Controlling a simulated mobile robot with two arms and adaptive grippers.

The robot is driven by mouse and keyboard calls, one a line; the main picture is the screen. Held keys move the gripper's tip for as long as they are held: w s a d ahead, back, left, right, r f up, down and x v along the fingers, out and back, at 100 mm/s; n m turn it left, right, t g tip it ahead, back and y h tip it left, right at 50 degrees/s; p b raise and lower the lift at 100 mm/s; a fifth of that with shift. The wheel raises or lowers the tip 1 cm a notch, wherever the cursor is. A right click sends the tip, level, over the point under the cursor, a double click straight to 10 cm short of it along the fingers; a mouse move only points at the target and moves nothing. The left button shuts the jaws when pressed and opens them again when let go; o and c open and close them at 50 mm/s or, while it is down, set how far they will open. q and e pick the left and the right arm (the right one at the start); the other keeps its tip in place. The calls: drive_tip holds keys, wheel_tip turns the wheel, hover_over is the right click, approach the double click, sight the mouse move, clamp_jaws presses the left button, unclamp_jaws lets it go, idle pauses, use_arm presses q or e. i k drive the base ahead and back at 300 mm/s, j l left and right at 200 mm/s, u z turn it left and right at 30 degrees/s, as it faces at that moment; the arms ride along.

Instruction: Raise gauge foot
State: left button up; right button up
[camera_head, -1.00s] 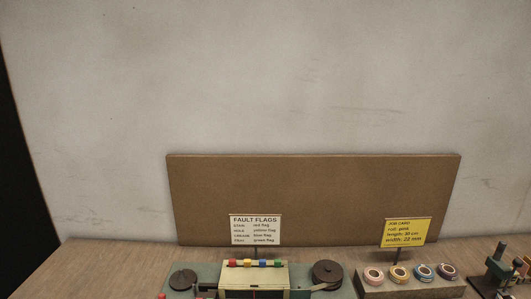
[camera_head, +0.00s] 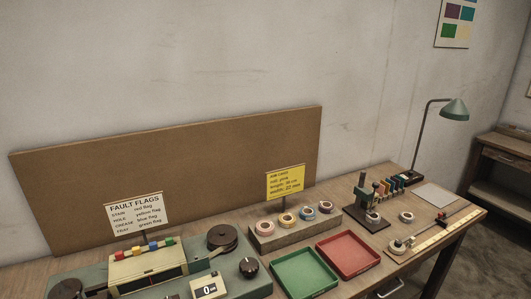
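A small dark green upright device on a dark base (camera_head: 368,208), which looks like the gauge, stands on the right part of the bench. A pale ring-shaped piece (camera_head: 373,218) sits at the front of its base. The foot is too small to make out, so I cannot tell whether it is up or down. Neither of my grippers is in view.
Left of the device are a wooden block (camera_head: 297,236) with several tape rolls, a green tray (camera_head: 304,274) and a red tray (camera_head: 348,255). A ruler fixture (camera_head: 436,233) lies to its right. A green lamp (camera_head: 454,109) stands behind. The winding machine (camera_head: 232,275) is front left.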

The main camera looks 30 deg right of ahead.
sight(376, 185)
drive_tip(key=z, duration=1.65)
drive_tip(key=i+u, duration=0.25)
drive_tip(key=u, duration=0.2)
drive_tip(key=i+l+u, duration=0.1)
drive_tip(key=u, duration=0.35)
drive_tip(key=i, duration=0.1)
